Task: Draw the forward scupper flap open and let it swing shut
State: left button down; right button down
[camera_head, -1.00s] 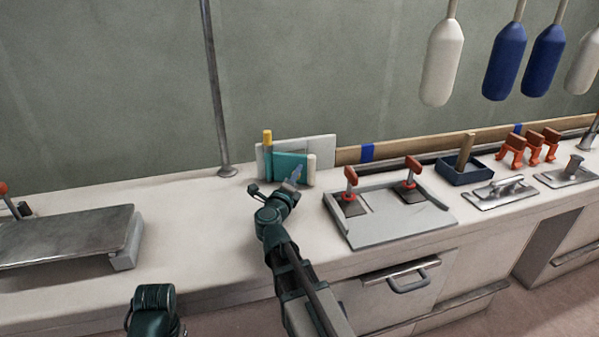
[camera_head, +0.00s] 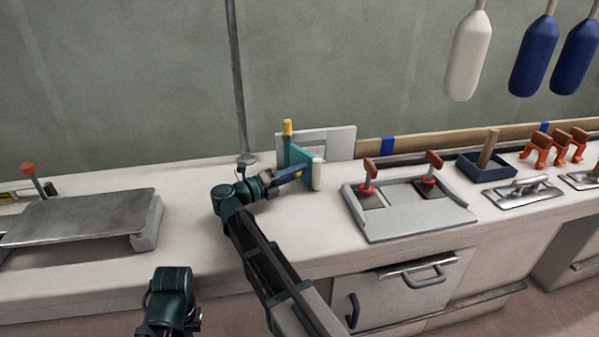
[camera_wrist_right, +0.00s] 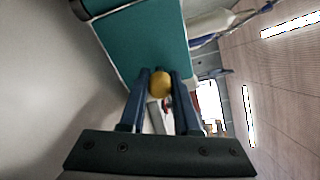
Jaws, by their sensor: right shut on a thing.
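The scupper flap is a teal panel (camera_head: 303,160) with a pale edge, standing at a light grey frame (camera_head: 342,140) at the back of the counter. A yellow-topped post (camera_head: 287,128) rises at its left. The flap stands swung out from the frame, towards me. My right gripper (camera_head: 296,174) is at its front face, shut on a round yellow knob, which shows between the fingers in the right wrist view (camera_wrist_right: 160,84). A dark part of my left arm shows at the bottom left; its fingers are not visible.
A metal pole (camera_head: 239,90) stands just left of the flap. A grey tray with red-handled latches (camera_head: 408,212) lies to the right. A metal plate (camera_head: 75,228) lies on the left. The counter (camera_head: 195,240) between is clear.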

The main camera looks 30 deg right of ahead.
dwell(0.4)
jog(key=c, duration=0.6)
grip_release()
jog(key=shift+c, duration=0.2)
jog(key=a, duration=0.4)
jog(key=s+a, duration=0.1)
jog(key=a, duration=0.4)
jog(key=s+a, duration=0.1)
jog(key=a, duration=0.3)
jog(key=shift+a, duration=0.4)
